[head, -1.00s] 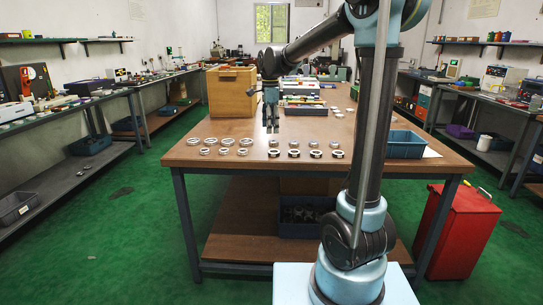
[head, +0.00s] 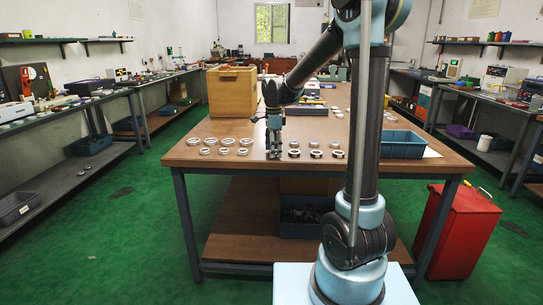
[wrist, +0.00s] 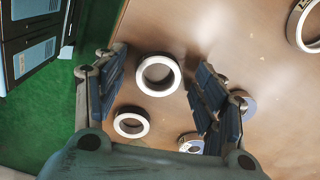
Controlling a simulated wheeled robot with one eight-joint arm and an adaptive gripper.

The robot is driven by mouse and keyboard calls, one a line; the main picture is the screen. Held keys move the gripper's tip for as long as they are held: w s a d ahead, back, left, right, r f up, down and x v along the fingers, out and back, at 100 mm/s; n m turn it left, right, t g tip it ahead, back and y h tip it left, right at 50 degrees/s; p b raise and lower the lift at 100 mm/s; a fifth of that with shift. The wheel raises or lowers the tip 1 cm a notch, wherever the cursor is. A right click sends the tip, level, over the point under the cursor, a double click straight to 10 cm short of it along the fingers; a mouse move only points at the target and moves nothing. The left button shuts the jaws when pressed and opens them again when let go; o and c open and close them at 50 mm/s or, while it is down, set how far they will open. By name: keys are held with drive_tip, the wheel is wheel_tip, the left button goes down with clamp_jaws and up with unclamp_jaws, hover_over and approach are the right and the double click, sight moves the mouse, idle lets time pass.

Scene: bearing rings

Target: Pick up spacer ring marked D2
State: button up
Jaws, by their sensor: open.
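Bearing rings lie flat in two groups on the wooden table (head: 300,126): a left group (head: 224,151) and a right group (head: 316,154). I cannot read D2 on any ring, so I cannot tell which is the spacer ring. My gripper (head: 274,155) points down at the left end of the right group and hides the rings there. In the wrist view my gripper (wrist: 158,88) is open, with a pale ring (wrist: 143,82) showing between its spread fingers, not gripped. A smaller-looking ring (wrist: 119,129) lies just below it in that view.
Other rings lie close by, one partly behind the right finger (wrist: 250,103) and one at the upper right (wrist: 296,27). A wooden box (head: 232,92) stands behind the left group. A blue-grey tray (head: 403,145) sits at the right.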

drive_tip(key=c, duration=1.2)
